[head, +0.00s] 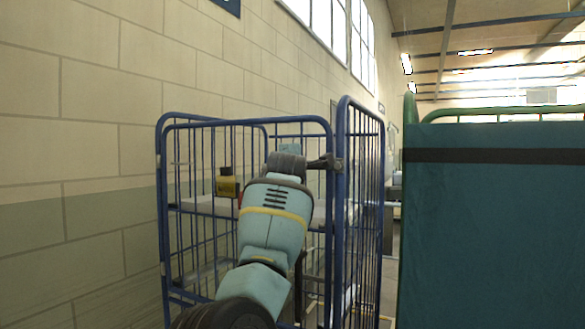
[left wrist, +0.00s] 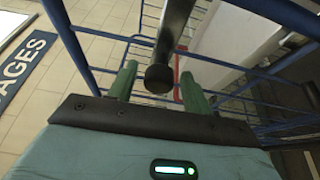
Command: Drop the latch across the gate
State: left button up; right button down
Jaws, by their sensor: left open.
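The blue wire gate (head: 331,240) is the front panel of a roll cage, and its right edge stands close beside the cage's right panel (head: 361,200). The dark latch (head: 322,162) sits at that corner and reaches left, roughly level, to where my arm hides it. In the left wrist view the latch bar (left wrist: 172,35) comes down from the top, its round end between the green fingers. My left gripper (left wrist: 159,72) is open around that end; contact cannot be told. In the head view my left arm hides the fingers. My right gripper is not in view.
Inside the cage, a yellow box (head: 227,187) with a black top is on a pale shelf. A block wall (head: 90,150) runs along the left. A green-framed cage with a dark green cover (head: 490,230) stands right, across a narrow gap.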

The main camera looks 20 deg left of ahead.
pick_arm(q)
jog(key=v, duration=0.7)
jog(key=shift+s+d, duration=0.15)
jog(key=shift+s, duration=0.25)
dwell(0.6)
